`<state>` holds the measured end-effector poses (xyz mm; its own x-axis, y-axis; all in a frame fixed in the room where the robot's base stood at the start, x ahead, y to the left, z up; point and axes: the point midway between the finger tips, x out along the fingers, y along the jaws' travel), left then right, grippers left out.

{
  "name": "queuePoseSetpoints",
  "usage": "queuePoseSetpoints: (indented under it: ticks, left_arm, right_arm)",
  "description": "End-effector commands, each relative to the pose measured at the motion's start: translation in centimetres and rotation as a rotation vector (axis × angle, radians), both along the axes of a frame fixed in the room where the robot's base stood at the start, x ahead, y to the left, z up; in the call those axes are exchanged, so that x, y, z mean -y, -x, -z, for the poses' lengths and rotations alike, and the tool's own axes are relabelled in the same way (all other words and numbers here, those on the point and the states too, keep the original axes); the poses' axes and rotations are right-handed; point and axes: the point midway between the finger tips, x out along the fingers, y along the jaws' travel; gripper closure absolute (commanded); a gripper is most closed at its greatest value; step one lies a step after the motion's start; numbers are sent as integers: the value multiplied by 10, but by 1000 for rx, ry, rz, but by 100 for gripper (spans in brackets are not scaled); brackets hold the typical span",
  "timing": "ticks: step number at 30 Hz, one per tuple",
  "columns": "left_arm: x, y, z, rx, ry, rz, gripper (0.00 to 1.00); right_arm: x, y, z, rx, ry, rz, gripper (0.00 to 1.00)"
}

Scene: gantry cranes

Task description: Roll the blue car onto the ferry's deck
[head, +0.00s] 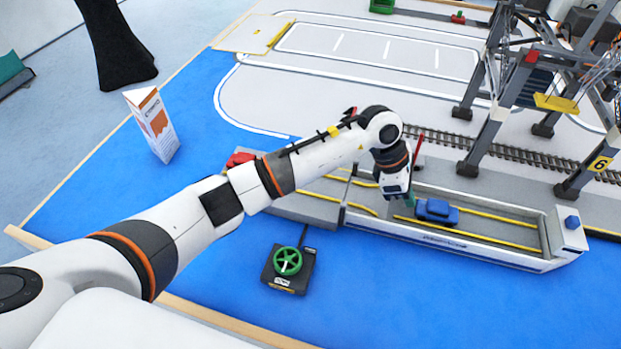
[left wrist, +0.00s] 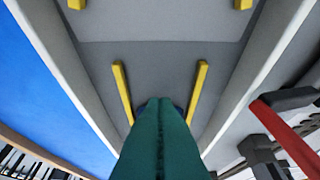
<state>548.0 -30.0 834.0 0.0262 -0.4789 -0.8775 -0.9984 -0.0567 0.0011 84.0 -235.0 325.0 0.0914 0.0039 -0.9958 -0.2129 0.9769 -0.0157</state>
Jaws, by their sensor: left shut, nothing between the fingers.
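The blue car (head: 437,212) stands upright on the ferry's grey deck, between its yellow lines. The ferry (head: 470,255) is a long white-walled vessel on the blue water surface, its left end against the grey ramp (head: 305,208). My left gripper (head: 411,200) reaches down over the deck at the car's left end, its green fingers shut and empty. I cannot tell whether they touch the car. In the left wrist view the shut fingers (left wrist: 160,140) point along the deck between yellow strips and hide nearly all of the car. My right gripper is out of view.
A red barrier arm (left wrist: 288,138) stands beside the deck. A black box with a green handwheel (head: 288,261) sits in front of the ramp. Crane legs (head: 485,140) and rails (head: 455,147) lie behind the ferry. A white carton (head: 152,125) stands at left.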

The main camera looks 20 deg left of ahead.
Motion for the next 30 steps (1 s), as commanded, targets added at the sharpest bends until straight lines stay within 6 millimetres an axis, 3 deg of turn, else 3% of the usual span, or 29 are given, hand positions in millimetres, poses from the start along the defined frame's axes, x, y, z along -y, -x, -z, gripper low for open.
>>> queuePoseSetpoints:
  ticks: [30]
  left_arm:
    - [49,-3,0,0,0,-1,100]
  right_arm:
    - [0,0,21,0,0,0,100]
